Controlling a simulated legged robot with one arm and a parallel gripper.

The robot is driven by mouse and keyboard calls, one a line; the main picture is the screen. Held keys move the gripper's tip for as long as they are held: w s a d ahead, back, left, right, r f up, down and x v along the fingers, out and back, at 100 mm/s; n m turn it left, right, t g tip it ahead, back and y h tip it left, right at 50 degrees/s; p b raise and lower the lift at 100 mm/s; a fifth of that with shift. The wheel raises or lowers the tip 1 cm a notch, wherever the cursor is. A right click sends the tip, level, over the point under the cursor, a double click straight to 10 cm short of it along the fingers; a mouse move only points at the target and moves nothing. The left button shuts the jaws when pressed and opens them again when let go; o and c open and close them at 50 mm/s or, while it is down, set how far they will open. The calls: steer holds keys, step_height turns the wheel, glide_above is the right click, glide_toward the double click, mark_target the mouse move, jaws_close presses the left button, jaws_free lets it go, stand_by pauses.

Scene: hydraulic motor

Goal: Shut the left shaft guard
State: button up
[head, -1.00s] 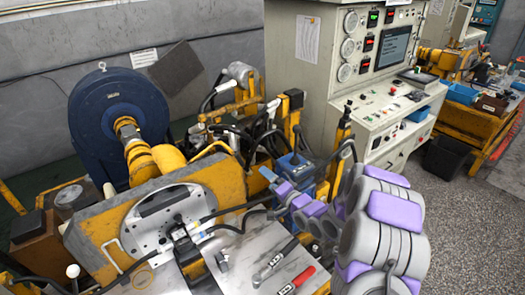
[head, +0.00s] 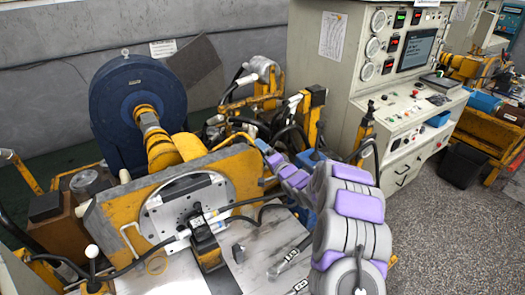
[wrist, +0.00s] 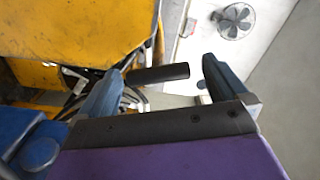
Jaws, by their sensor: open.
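My gripper (wrist: 162,66) is open in the wrist view, its two blue-grey fingers apart. A black rounded bar (wrist: 160,74) shows between the fingers, perhaps a handle; I cannot tell whether it touches either finger. In the head view my gripper is hard to make out at the far end of my purple and grey arm, near the rig's yellow framework. A yellow shaft (head: 158,140) runs from the blue round housing (head: 140,100) toward the front plate. A dark grey tilted panel (head: 193,70) stands behind the housing; I cannot tell whether it is the left shaft guard.
The round metal flange plate (head: 172,212) and metal worktop (head: 250,262) lie in front, with hoses around them. The control cabinet (head: 335,75) stands behind right. A black bin (head: 462,165) and open speckled floor are at the right.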

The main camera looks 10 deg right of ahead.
steer(key=w, duration=0.1)
steer(key=w+d, duration=0.1)
steer(key=w, duration=0.1)
steer(key=shift+w+d, duration=0.3)
steer(key=shift+d, duration=0.1)
steer(key=a, duration=0.3)
steer(key=shift+a, duration=0.25)
steer(key=shift+c, duration=1)
steer(key=shift+a, duration=0.25)
steer(key=shift+c, duration=0.7)
steer(key=shift+d, duration=0.15)
steer(key=shift+c, duration=0.8)
steer(key=shift+d, duration=1.15)
steer(key=c, duration=0.5)
steer(key=shift+c, duration=0.5)
steer(key=shift+a, duration=0.25)
steer(key=c, duration=0.3)
